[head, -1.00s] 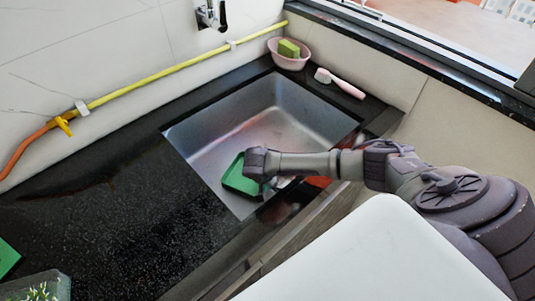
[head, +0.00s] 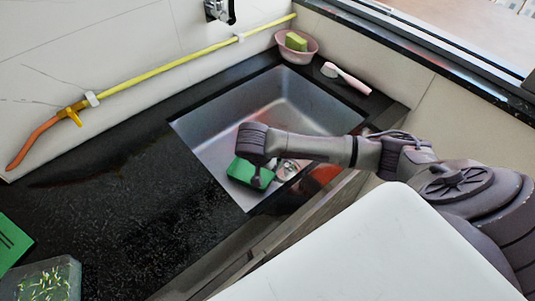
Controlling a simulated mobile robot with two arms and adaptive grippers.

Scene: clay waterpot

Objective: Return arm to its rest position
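My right arm comes in from the right and reaches over the metal sink (head: 290,97). Its wrist end hangs over the near part of the basin and points down. My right gripper (head: 259,181) shows only as a small dark part below the wrist, in front of a green object (head: 239,170) in the sink. Its fingers are mostly hidden, so whether they are open or touch the green object is unclear. My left gripper is out of view.
A pink bowl (head: 284,50) with a green sponge (head: 296,41) and a pink-handled brush (head: 350,80) lie behind the sink. A yellow hose (head: 180,67) runs along the wall. A clear container (head: 45,283) stands at lower left. The black counter (head: 130,190) between is mostly bare.

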